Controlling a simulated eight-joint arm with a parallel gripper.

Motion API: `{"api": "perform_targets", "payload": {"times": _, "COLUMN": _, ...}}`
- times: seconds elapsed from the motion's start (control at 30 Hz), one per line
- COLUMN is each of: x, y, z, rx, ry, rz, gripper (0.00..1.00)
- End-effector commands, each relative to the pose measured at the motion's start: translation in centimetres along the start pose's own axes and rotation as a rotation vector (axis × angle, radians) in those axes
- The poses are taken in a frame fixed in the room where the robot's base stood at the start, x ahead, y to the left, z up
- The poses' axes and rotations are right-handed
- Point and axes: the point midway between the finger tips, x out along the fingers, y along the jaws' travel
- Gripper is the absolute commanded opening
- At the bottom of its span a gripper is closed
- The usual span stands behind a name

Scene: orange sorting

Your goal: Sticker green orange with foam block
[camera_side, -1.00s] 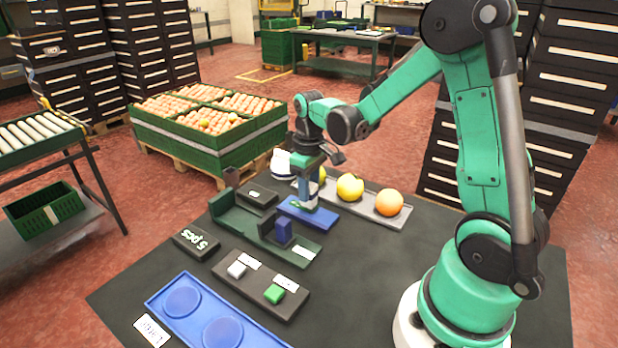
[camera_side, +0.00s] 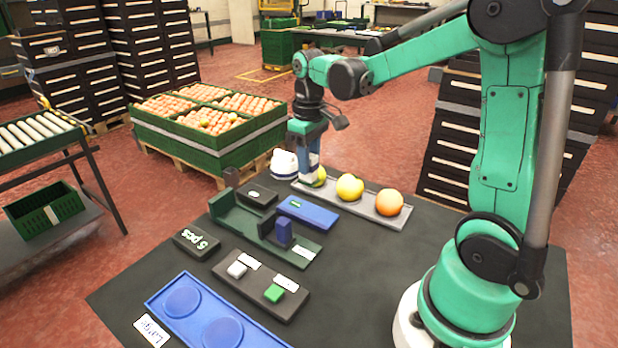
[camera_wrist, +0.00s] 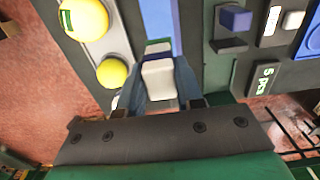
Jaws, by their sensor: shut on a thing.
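My gripper (camera_side: 308,176) is shut on a pale foam block (camera_wrist: 159,80), which sits between the blue fingers (camera_wrist: 187,82) in the wrist view. In the side view my gripper hangs just left of the greenish orange (camera_side: 319,177), which it partly hides. I cannot tell whether they touch. That orange lies at the left end of a grey tray (camera_side: 372,205) and looks yellow-green in the wrist view (camera_wrist: 112,73). A yellow orange (camera_side: 350,187) and an orange-coloured one (camera_side: 389,202) lie beside it. A blue pad (camera_side: 312,214) bears a small green mark.
A white rounded object (camera_side: 284,162) stands left of my gripper. A green holder (camera_side: 240,222) with a blue block (camera_side: 283,232) lies in front. A dark plate (camera_side: 255,292) carries a white and a green block. The blue two-well tray (camera_side: 200,327) is empty. The mat's right side is clear.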

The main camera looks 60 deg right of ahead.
Motion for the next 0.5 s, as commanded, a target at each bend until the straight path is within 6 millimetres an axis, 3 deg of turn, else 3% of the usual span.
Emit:
{"api": "perform_targets", "payload": {"times": 0.17, "x": -0.4, "y": 0.9, "z": -0.7, "rx": 0.003, "ry": 0.000, "rz": 0.000, "gripper": 0.00}}
{"api": "perform_targets", "payload": {"times": 0.5, "x": -3.5, "y": 8.4, "z": -4.2, "rx": 0.003, "ry": 0.000, "rz": 0.000, "gripper": 0.00}}
